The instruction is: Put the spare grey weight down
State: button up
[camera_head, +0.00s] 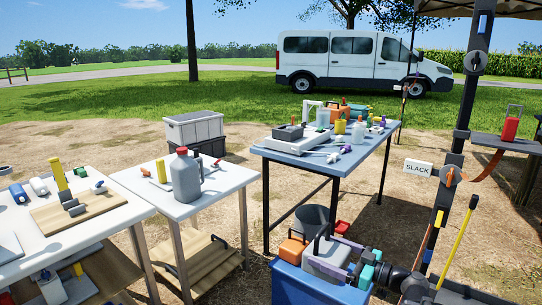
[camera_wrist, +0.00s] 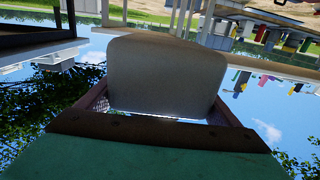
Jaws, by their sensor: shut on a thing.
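The spare grey weight (camera_head: 325,257) is a pale grey block with a dark handle. In the head view it is at the bottom centre, over a blue box (camera_head: 305,288). My gripper (camera_head: 338,259) reaches in from the right, with its purple fingers shut on the weight. The wrist view, upside down, shows the grey weight (camera_wrist: 165,75) filling the space between the fingers. I cannot tell whether its underside touches the blue box.
An orange weight (camera_head: 293,248) stands close left of the grey one. Behind is a dark bucket (camera_head: 312,217) under the blue-topped table (camera_head: 275,152), which is crowded with gear. A white table (camera_head: 215,186) with a grey jug (camera_head: 186,177) stands left. A post with a SLACK sign (camera_head: 419,168) rises at right.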

aim_at(327, 249)
notch_tip(327, 249, up, 19)
jog(key=p, duration=2.5)
jog(key=shift+p, duration=0.4)
jog(key=shift+d, duration=0.1)
